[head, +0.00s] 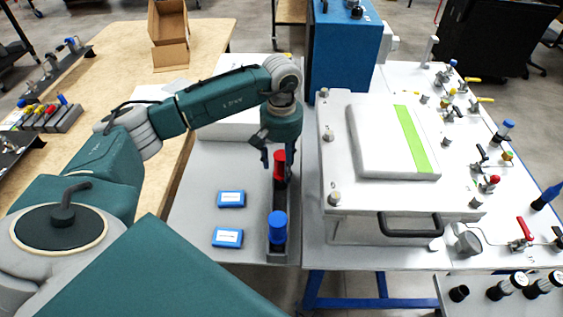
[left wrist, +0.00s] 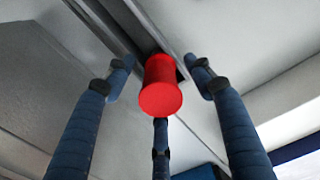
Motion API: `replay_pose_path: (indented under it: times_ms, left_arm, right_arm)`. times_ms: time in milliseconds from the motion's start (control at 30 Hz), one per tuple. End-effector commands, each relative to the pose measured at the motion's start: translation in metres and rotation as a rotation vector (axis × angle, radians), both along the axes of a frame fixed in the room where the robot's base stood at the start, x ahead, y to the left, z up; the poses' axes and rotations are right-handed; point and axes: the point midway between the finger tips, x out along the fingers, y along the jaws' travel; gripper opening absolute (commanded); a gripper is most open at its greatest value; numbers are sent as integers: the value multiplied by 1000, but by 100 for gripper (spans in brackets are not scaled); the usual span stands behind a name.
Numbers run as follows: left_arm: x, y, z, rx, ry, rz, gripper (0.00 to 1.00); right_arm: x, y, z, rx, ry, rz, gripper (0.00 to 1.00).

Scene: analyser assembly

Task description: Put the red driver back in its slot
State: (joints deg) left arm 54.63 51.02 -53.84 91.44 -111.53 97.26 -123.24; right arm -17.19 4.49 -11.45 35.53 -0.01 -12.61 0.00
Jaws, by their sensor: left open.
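The red driver (head: 280,168) stands upright in the narrow dark rack (head: 279,203) on the grey table, behind the blue driver (head: 278,228). My left gripper (head: 272,160) is just above and around the red driver's handle in the head view. In the left wrist view the red driver's round end (left wrist: 160,98) lies between the spread fingers of my left gripper (left wrist: 158,75). The fingers are open, with gaps on both sides of the red handle. The driver's lower part is hidden inside the rack. My right gripper is not in view.
Two blue boxes (head: 231,199) lie on the table left of the rack. A white-lidded chamber (head: 393,143) with a black handle stands close on the right. A tall blue cabinet (head: 343,55) stands behind. The grey table left of the boxes is clear.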

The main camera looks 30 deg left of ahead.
Motion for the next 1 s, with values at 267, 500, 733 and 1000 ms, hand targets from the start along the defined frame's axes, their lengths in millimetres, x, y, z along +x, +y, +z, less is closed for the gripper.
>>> replay_pose_path:
  times_ms: [267,500,733,1000]
  left_arm:
    - [0,0,-1,0,1,0,67]
    - [1,0,18,-1,-3,0,67]
    - [1,0,68,0,-4,0,67]
    - [1,0,111,0,-2,0,67]
  right_arm:
    - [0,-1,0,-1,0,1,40]
    - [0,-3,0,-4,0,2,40]
    - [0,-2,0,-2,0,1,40]
    - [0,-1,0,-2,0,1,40]
